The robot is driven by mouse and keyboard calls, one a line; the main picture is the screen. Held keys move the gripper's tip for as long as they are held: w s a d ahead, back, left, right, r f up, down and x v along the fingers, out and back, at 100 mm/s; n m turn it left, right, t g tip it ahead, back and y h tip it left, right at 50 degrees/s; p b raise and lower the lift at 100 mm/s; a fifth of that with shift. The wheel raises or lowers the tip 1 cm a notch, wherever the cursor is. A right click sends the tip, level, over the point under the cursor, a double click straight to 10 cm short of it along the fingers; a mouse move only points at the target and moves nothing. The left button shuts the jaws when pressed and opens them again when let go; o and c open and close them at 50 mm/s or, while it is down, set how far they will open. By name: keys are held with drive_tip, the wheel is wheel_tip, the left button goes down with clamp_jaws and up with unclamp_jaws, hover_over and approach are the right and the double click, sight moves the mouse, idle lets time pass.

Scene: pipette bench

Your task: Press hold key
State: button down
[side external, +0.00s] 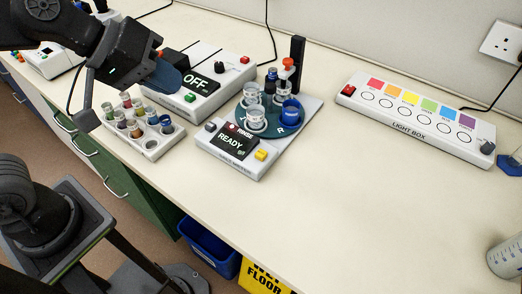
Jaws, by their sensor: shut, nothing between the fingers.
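The station with the lit READY display (231,140) stands in the middle of the bench in the side external view. Its yellow key (261,155) is right of the display and a grey key (211,126) is at the left. A small red button (232,127) is near the word RINSE. I cannot read which is the hold key. My gripper (167,77) is at the upper left with its blue fingertips shut and empty. It is in front of the device reading OFF (205,62), up and left of the READY station and apart from its keys.
The READY station's round carrier (271,128) holds cups and a dropper bottle (286,75). A rack (151,144) of several vials stands below my gripper. A light box (415,119) lies at the right. The bench front right of the station is clear.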

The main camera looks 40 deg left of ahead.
drive_tip(key=w+d+n+t+h, duration=0.1)
drive_tip(key=w+d+n+h, duration=0.1)
drive_tip(key=w+d+n, duration=0.45)
drive_tip(key=n+y, duration=0.3)
drive_tip(key=n, duration=0.8)
hover_over(261, 155)
wheel_tip(261, 155, down, 7)
drive_tip(key=shift+f, duration=0.15)
drive_tip(key=shift+f, duration=0.1)
drive_tip(key=shift+f, duration=4.3)
drive_tip(key=shift+f, duration=0.4)
